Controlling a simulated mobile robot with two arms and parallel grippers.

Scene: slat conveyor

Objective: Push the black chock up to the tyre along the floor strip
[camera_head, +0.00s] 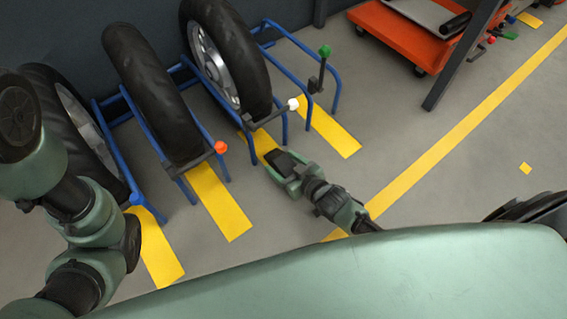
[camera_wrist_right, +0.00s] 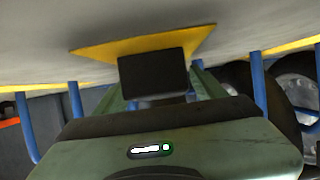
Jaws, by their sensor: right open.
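The black chock (camera_head: 284,160) is at the front of my right gripper (camera_head: 286,168), low over a yellow floor strip (camera_head: 264,144). In the right wrist view the chock (camera_wrist_right: 153,73) is a dark block between the spread green fingers, with the yellow strip (camera_wrist_right: 145,45) behind it. The gripper is open; I cannot tell whether its fingers touch the chock. The tyre (camera_head: 235,60) in line with this strip stands in the blue rack, with clear floor strip between its foot and the chock. My left gripper is not in view.
Two more tyres (camera_head: 150,95) (camera_head: 92,128) stand to the left. An orange cart (camera_head: 400,38) stands at back right.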

